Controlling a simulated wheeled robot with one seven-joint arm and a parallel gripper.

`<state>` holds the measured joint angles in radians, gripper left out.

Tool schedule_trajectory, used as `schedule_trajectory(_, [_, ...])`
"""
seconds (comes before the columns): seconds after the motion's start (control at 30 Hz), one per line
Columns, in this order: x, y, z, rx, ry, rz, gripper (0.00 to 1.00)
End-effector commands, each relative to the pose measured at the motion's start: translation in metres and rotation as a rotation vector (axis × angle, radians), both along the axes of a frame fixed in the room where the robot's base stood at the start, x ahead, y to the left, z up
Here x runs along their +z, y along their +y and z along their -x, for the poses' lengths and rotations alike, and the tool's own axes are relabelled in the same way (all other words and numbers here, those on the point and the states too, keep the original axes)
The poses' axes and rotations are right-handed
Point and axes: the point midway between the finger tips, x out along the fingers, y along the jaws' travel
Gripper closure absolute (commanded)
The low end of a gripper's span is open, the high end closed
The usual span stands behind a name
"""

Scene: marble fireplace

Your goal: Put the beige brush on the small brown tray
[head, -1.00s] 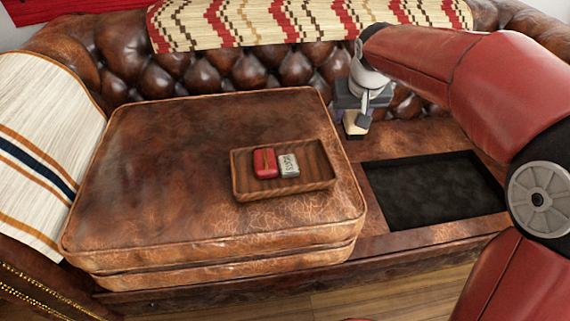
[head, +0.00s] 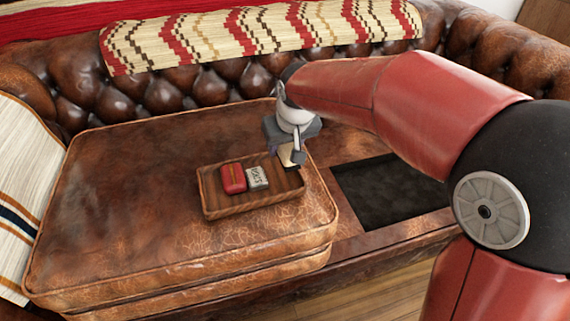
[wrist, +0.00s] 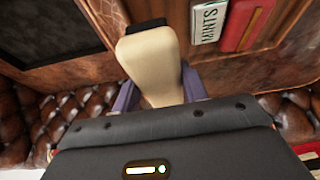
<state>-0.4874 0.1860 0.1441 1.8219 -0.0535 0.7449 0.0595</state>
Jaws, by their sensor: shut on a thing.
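The small brown tray (head: 226,209) is wooden and lies on the leather sofa cushion. It holds a red tin and a white tin side by side in its left and middle part. My gripper (head: 291,153) is at the tray's right end and is shut on the beige brush (head: 288,156). In the wrist view the brush (wrist: 150,65) stands out between the fingers with a dark tip. The tray (wrist: 275,58) is beyond it at the upper right. I cannot tell whether the brush touches the tray.
The red tin (head: 233,178) and the white tin (head: 257,177) lie in the tray. A black recessed panel (head: 385,192) is to the right of the cushion (head: 120,200). The tufted sofa back (head: 190,95) with a patterned throw (head: 260,35) rises behind. The tray's right part looks free.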

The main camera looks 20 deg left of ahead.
Motion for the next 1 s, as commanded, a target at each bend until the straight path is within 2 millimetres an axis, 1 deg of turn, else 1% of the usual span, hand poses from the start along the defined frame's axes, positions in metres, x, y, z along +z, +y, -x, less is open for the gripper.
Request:
schedule_trajectory(0.03, [-0.008,0.0,0.0,0.0,0.002,0.001,0.85])
schedule_trajectory(0.23, [-0.025,0.0,0.0,-0.001,0.0,0.0,0.85])
schedule_trajectory(0.4, [-0.051,0.0,0.0,0.0,0.001,0.001,0.85])
schedule_trajectory(0.47, [-0.057,0.0,0.0,0.0,0.002,0.001,0.85])
schedule_trajectory(0.53, [-0.061,0.001,0.001,0.0,0.001,0.0,0.85])
schedule_trajectory(0.77, [-0.063,0.001,0.002,0.002,0.007,0.002,0.85])
schedule_trajectory(1.0, [-0.074,0.001,0.004,0.003,0.012,0.003,0.85])
